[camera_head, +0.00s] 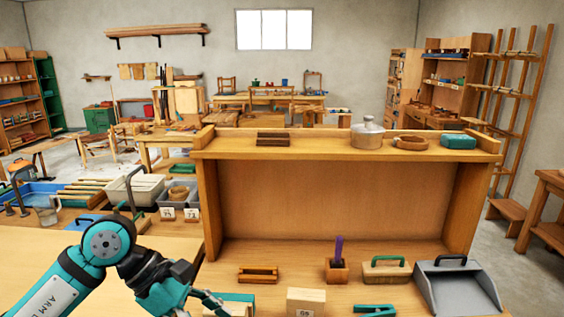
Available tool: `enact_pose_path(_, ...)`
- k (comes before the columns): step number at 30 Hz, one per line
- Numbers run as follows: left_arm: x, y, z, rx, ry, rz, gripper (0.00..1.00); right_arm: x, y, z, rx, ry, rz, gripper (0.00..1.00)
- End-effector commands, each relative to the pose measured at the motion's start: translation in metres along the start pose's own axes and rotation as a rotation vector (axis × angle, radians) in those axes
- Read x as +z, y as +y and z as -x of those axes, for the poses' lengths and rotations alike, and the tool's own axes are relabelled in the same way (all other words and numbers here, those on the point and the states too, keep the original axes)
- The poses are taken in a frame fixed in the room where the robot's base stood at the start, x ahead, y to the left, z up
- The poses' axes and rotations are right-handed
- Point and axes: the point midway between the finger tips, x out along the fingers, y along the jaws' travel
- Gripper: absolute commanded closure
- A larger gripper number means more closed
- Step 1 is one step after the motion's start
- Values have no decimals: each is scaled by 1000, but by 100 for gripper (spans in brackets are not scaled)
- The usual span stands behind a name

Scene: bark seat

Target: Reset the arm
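My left arm comes in from the lower left in teal and dark grey, over the light wooden bench. Its gripper (208,301) is low in the picture, near a teal-and-wood block at the bottom edge. The fingers are partly cut off and overlap the things behind them, so I cannot tell whether they are open or shut. My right arm and gripper do not show.
A raised wooden shelf (340,154) stands ahead, bearing a lidded pot (367,136) and a teal box (458,141). Below are a wooden rack (258,274), a small pot with a purple tool (337,269), a green-handled block (387,270), a numbered block (306,300) and a grey dustpan (458,287).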

Motion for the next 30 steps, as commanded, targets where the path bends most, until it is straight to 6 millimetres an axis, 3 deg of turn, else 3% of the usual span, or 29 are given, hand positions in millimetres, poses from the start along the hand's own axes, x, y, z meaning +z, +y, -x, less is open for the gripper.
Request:
enact_pose_path(6, 58, -18, -23, -53, -333, 70, 37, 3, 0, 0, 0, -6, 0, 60)
enact_pose_path(10, 102, -28, -21, -98, -611, 177, 37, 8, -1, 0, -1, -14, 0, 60)
enact_pose_path(13, 136, -30, -4, -147, -902, 333, 37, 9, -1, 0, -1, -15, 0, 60)
enact_pose_path(15, 152, -23, 18, -185, -1141, 497, 37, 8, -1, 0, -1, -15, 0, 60)
enact_pose_path(17, 154, -11, 40, -213, -1342, 665, 37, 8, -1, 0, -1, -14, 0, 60)
enact_pose_path(20, 129, 19, 70, -248, -1647, 986, 37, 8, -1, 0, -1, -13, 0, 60)
enact_pose_path(23, 75, 48, 81, -257, -1913, 1352, 37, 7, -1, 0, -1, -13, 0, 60)
enact_pose_path(26, 2, 64, 67, -231, -2123, 1759, 37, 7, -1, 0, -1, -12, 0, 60)
enact_pose_path(29, -67, 59, 35, -169, -2252, 2149, 37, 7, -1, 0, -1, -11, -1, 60)
enact_pose_path(30, -93, 51, 20, 125, 2140, -2153, 37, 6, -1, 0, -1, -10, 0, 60)
